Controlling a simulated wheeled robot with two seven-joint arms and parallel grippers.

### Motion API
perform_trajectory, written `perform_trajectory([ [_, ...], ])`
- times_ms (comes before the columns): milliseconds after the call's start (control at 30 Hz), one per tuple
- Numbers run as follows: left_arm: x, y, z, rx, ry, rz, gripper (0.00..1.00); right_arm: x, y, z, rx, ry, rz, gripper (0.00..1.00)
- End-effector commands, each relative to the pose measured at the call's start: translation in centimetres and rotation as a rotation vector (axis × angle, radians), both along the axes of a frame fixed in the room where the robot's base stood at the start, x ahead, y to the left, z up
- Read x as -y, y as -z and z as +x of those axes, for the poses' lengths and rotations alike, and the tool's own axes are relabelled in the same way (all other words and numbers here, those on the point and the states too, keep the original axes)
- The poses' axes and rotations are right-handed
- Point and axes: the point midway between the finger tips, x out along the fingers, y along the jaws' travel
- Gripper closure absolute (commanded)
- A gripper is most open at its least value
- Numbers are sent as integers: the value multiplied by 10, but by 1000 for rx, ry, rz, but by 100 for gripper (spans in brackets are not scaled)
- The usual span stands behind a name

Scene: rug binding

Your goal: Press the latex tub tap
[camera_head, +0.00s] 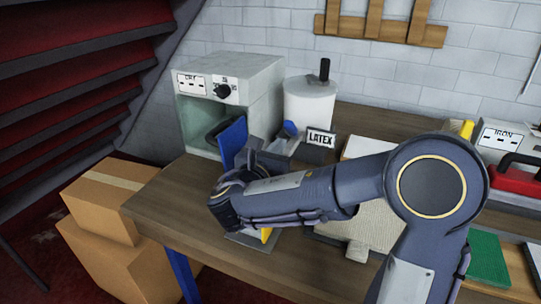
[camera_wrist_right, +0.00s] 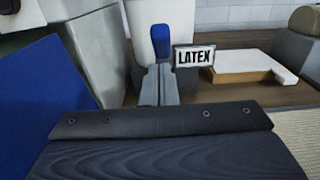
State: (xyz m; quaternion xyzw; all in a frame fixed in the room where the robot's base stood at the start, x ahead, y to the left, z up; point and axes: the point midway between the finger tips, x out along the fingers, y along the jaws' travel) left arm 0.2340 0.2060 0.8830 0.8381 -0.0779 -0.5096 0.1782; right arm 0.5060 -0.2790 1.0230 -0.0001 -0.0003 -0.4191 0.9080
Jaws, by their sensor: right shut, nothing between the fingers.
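The latex tub (camera_head: 310,101) is a white cylinder with a dark upright handle on top, standing at the back of the bench. Its blue tap (camera_head: 289,129) is on the front, and a LATEX sign (camera_head: 320,138) stands beside it. In the right wrist view the tap (camera_wrist_right: 161,42) shows just beyond my right gripper (camera_wrist_right: 158,70). The gripper (camera_head: 279,146) is shut and empty, its tips pointing at the tap. I cannot tell whether they touch it. My forearm hides part of the bench. My left gripper is not in view.
A grey drying box (camera_head: 244,80) stands left of the tub, with a blue panel (camera_head: 233,138) in front. A pale board (camera_wrist_right: 234,66) lies right of the sign. The iron station (camera_head: 500,137) and green mat (camera_head: 487,258) are at right. Cardboard boxes (camera_head: 110,255) stand at the floor left.

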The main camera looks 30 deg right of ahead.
Motion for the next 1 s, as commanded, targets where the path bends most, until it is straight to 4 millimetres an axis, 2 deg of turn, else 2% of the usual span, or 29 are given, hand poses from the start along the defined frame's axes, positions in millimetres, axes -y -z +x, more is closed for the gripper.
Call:
perform_trajectory([
  [100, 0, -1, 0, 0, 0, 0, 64, 14, 0, 11, 0, 2, 0, 100],
  [300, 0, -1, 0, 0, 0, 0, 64, 24, 0, 20, 0, -1, 0, 100],
  [667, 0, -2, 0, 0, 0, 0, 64, 24, 0, 21, -1, -1, 1, 100],
  [1000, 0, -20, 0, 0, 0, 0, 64, 26, -7, 22, -36, 0, 43, 100],
])
